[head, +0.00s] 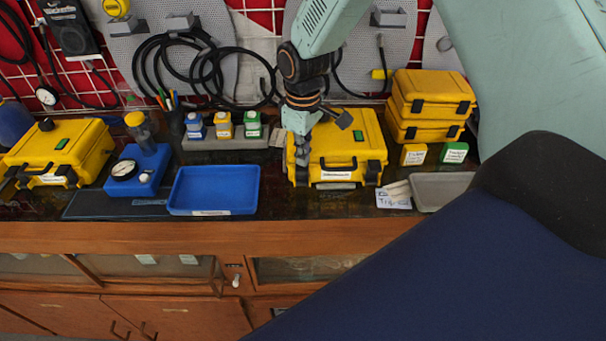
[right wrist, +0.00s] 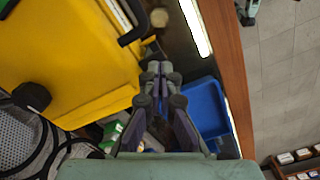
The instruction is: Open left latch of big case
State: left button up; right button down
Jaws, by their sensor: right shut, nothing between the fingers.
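The big yellow case (head: 352,140) stands on the bench in the middle of the head view, its lid down. Its black right latch (head: 373,172) shows on the front. My right gripper (head: 302,160) is shut and empty at the left front corner of the case, and it covers most of the left latch in the head view. In the right wrist view, my right fingertips (right wrist: 153,68) are together close to a black latch part (right wrist: 151,46) beside the yellow case (right wrist: 70,50). I cannot tell whether they touch it, or whether the latch is open. My left gripper is not in view.
A blue tray (head: 193,207) lies just left of the case. Another yellow case (head: 85,139) stands further left. Small bottles in a grey rack (head: 200,143) stand behind the tray. Stacked yellow cases (head: 430,88) and a grey tray (head: 425,202) are at the right.

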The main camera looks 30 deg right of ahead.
jog(key=shift+w+a, duration=0.1)
jog(key=shift+a, duration=0.05)
jog(key=shift+f, duration=0.1)
dwell(0.4)
jog(key=shift+f, duration=0.3)
jog(key=shift+f, duration=0.3)
jog(key=shift+f+b, duration=0.3)
jog(key=shift+b, duration=0.05)
jog(key=shift+s+f, duration=0.1)
jog(key=shift+s, duration=0.15)
jog(key=shift+s+f, duration=0.15)
jog(key=shift+f, duration=0.15)
jog(key=shift+s+a+f, duration=0.1)
jog(key=shift+f, duration=0.1)
